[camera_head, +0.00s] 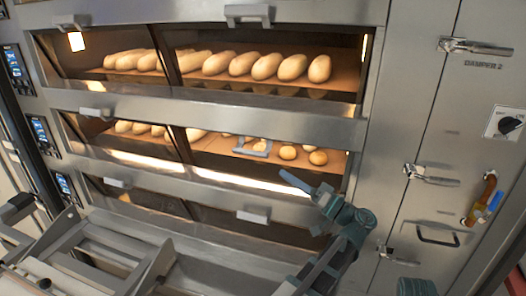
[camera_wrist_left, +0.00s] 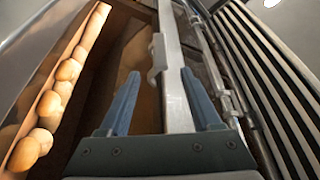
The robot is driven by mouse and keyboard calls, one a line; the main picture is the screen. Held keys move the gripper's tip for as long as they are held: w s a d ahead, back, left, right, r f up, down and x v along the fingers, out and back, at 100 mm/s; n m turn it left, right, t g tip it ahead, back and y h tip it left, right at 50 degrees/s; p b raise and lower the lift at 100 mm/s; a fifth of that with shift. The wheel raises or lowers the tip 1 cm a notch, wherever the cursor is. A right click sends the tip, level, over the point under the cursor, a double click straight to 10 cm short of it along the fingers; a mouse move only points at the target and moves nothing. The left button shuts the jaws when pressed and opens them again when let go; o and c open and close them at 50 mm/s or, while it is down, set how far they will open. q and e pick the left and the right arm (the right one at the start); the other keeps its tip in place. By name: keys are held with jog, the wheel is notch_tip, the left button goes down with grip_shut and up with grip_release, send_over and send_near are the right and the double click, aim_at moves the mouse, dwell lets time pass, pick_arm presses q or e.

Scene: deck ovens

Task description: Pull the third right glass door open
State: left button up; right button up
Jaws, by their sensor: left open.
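The third right glass door (camera_head: 218,222) is a dark pane in the lowest deck in view and looks closed. Its pale bracket handle (camera_head: 253,215) is at its upper edge. My left gripper (camera_head: 308,188) is in front of the oven, to the right of and above this handle, with a blue finger over the lit deck above. In the left wrist view my gripper (camera_wrist_left: 160,98) is open and empty. A bracket handle (camera_wrist_left: 156,52) shows ahead between its fingertips, apart from them; I cannot tell which door it belongs to.
Loaves (camera_head: 265,66) and rolls (camera_head: 288,152) lie behind the upper glass doors. A similar handle (camera_head: 252,148) is on the deck above. Latches (camera_head: 430,175) project from the steel panel at right. A metal rack (camera_head: 100,255) stands at the lower left.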

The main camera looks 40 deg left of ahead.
aim_at(255, 156)
pick_arm(q)
jog(key=p+x, duration=0.3)
jog(key=x, duration=1.1)
jog(key=shift+p, duration=0.4)
grip_shut()
dwell(0.8)
